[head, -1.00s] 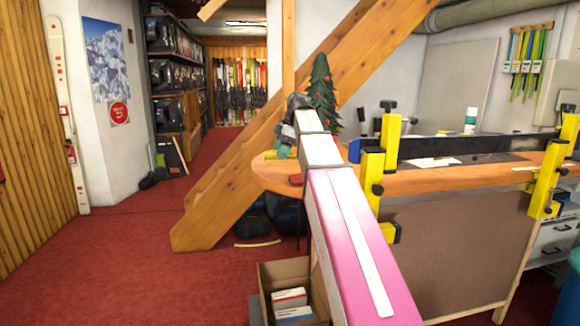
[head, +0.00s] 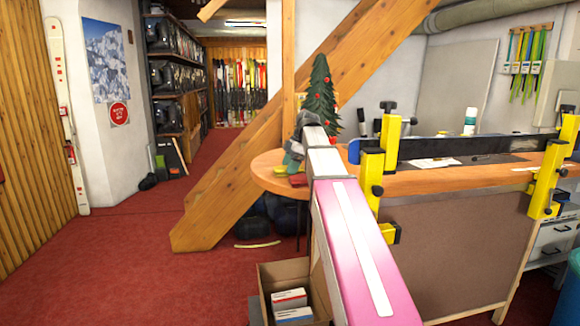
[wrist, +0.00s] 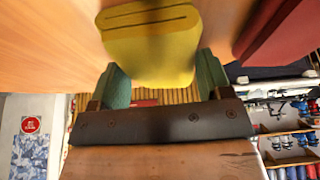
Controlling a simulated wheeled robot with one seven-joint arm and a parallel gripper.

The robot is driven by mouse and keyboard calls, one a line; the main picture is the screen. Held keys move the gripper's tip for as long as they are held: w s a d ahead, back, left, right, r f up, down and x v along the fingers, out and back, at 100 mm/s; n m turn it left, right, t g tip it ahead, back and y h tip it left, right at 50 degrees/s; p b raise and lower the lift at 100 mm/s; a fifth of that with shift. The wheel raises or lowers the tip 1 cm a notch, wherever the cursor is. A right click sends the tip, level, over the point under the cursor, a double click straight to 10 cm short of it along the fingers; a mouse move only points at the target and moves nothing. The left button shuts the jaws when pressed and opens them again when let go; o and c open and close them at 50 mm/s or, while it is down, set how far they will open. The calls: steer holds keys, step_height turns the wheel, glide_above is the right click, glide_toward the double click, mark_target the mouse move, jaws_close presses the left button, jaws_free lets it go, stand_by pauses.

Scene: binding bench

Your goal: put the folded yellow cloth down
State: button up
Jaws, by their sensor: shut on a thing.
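The folded yellow cloth (wrist: 150,45) sits between the green fingers of my gripper (wrist: 160,80) in the wrist view. The gripper is shut on it. The cloth's far end lies close against the wooden bench top (wrist: 50,45); I cannot tell whether it touches. In the head view my gripper (head: 292,160) is low over the rounded left end of the bench top (head: 265,172), partly behind my arm. The cloth is mostly hidden there.
A red item (head: 298,180) lies on the bench beside my gripper. A small decorated tree (head: 321,95) stands behind. Yellow clamps (head: 371,175) and a long dark bar (head: 470,147) occupy the bench to the right. An open carton (head: 285,275) stands on the floor.

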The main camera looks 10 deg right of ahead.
steer(key=shift+f, duration=0.1)
steer(key=o, duration=0.8)
steer(key=shift+f, duration=0.1)
steer(key=v, duration=1)
steer(key=shift+s+d+r, duration=0.15)
steer(key=shift+d+r, duration=0.1)
steer(key=shift+d, duration=0.25)
